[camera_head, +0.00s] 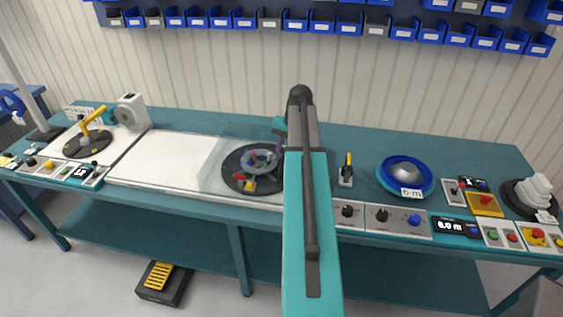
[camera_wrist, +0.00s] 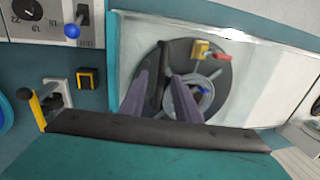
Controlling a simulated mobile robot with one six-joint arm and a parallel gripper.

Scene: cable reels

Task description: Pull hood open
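The hood looks like a clear, see-through cover (camera_head: 205,165) over the middle of the bench, faint in the head view. In the wrist view its pale, glassy surface (camera_wrist: 262,75) lies over a black disc (camera_wrist: 225,72) with a grey spoked wheel. The same disc (camera_head: 238,181) shows left of my arm in the head view. My gripper (camera_wrist: 160,98) has two purple-grey fingers, spread apart. A dark upright bar (camera_wrist: 162,62), possibly the hood's handle, shows between and beyond them. I cannot tell whether they touch it. My arm hides part of the hood's right side in the head view.
A yellow-handled switch (camera_head: 347,168), a blue bowl-like reel (camera_head: 405,176) and control panels (camera_head: 382,217) stand right of my arm. A yellow-armed turntable (camera_head: 88,142) is far left. Blue bins (camera_head: 245,20) line the wall. A black pedal (camera_head: 163,282) lies on the floor.

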